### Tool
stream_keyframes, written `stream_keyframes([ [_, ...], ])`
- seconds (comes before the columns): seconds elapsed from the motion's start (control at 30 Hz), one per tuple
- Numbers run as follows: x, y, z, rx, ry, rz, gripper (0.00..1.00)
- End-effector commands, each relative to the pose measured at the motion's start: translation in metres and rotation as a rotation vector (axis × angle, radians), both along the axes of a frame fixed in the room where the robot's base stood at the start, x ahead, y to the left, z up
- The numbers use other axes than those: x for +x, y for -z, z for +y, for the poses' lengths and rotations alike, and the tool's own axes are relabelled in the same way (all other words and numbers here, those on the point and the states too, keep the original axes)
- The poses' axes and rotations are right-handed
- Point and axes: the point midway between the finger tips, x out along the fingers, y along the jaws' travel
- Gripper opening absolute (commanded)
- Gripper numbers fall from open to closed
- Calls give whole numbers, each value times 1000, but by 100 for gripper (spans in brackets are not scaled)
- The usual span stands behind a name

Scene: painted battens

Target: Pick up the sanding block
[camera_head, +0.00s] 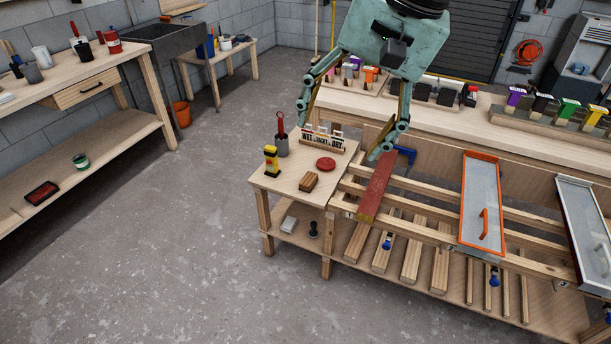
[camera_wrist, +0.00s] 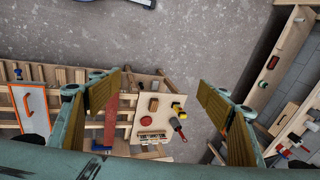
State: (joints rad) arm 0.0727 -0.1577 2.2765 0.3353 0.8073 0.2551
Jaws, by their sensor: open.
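The sanding block, as far as I can tell, is the small brown block with a darker stripe (camera_head: 309,181) near the front edge of the small pale wooden table (camera_head: 265,184). It also shows in the wrist view (camera_wrist: 155,86), near the table's top edge there. My gripper (camera_head: 340,130) is open and empty, well above the table. In the wrist view my gripper (camera_wrist: 165,88) has its fingers spread wide, with the block far below between them. Nothing touches the block.
A red batten (camera_head: 375,192) lies on the rack to the right. Open floor lies left.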

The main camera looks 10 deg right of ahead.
Motion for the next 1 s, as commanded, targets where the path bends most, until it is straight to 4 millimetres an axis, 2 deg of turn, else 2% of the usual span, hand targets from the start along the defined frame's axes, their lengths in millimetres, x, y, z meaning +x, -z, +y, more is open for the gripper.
stream_keyframes([
  [0.57, 109, 34, 3, 157, 254, 87, 71],
  [1.0, 188, 77, -4, 267, 458, 158, 71],
])
